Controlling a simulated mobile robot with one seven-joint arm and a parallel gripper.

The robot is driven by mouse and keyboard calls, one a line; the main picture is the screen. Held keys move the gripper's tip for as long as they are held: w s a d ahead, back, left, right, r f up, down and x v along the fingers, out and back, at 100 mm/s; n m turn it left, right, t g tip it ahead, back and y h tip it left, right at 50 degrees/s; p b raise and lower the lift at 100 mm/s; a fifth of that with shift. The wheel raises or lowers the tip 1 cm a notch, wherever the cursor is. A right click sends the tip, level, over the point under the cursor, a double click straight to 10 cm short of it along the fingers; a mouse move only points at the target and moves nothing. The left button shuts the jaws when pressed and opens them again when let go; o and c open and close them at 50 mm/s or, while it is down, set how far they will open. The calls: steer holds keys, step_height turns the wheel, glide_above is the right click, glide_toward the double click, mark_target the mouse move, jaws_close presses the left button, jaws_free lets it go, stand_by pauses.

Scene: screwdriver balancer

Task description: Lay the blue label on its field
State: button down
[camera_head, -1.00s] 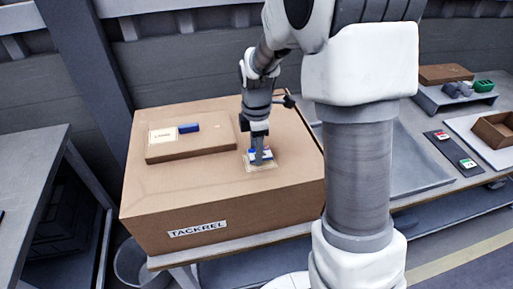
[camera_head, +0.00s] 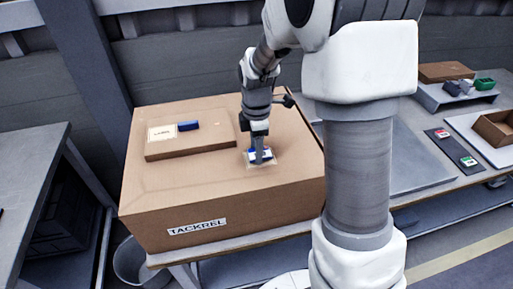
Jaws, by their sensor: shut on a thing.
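My gripper (camera_head: 259,158) is low over the top of the large TACKREL carton (camera_head: 180,206), right of its middle. It is shut on the blue label (camera_head: 252,155), a small blue and white piece partly hidden by the fingers.
A flat brown box (camera_head: 190,146) lies on the carton's back left, bearing a cream patch (camera_head: 161,133) and a blue block (camera_head: 188,126). On the right, the bench holds a dark strip with coloured pieces (camera_head: 457,150) and an open brown tray (camera_head: 493,128).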

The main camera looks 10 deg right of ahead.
steer(key=shift+f, duration=0.2)
steer(key=shift+c, duration=1.1)
jaws_free()
steer(key=shift+r, duration=0.15)
step_height(320, 180, up, 17)
steer(key=shift+p, duration=0.35)
steer(key=shift+r, duration=0.1)
steer(key=s+r+m+t, duration=0.1)
steer(key=s+m+t, duration=0.4)
steer(key=s+m, duration=1.3)
steer(key=shift+s+d+r+t, duration=0.3)
steer(key=shift+s+d, duration=0.1)
steer(key=shift+s, duration=0.85)
